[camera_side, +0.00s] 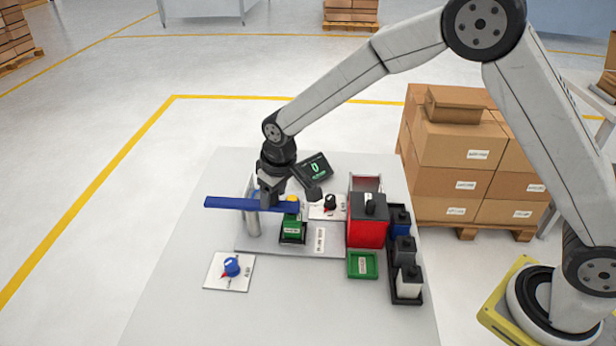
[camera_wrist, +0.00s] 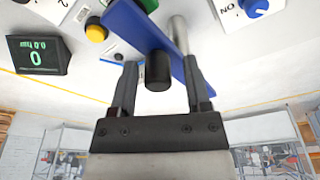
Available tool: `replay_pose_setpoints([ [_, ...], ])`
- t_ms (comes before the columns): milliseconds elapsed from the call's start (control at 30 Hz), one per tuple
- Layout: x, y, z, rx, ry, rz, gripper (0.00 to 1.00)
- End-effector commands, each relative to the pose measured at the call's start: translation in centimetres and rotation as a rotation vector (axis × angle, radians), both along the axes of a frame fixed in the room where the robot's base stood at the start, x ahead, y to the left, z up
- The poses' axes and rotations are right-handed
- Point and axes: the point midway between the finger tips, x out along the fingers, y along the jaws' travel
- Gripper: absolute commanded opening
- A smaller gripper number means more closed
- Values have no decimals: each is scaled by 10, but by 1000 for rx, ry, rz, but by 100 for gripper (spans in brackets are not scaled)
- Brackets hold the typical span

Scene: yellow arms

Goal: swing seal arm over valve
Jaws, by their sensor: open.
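The seal arm is a blue bar (camera_side: 235,204) lying level on a grey post (camera_side: 253,222) in the side view. My gripper (camera_side: 271,199) is over the bar from above. In the wrist view the blue bar (camera_wrist: 132,28) runs diagonally, with the post (camera_wrist: 179,34) behind it. A black knob (camera_wrist: 158,72) on the bar sits between the spread fingers of my gripper (camera_wrist: 161,64), with gaps beside it. I cannot tell which part is the valve.
A red block (camera_side: 367,233), a green tray (camera_side: 362,266) and a dark rack (camera_side: 407,292) with several containers stand at right. A display (camera_side: 316,169) is behind. A blue-knob panel (camera_side: 229,272) lies at front left. The table's front is clear.

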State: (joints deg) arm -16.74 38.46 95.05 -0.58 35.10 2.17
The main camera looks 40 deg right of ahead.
Motion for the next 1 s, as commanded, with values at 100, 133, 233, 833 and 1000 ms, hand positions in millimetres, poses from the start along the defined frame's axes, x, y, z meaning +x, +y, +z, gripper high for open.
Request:
replay_pose_setpoints([
  [100,1,0,7,1,-2,0,62],
  [133,1,0,9,1,-2,0,62],
  [233,1,0,14,1,-2,0,62],
  [833,1,0,49,1,-3,0,62],
  [1000,1,0,58,1,-2,0,62],
])
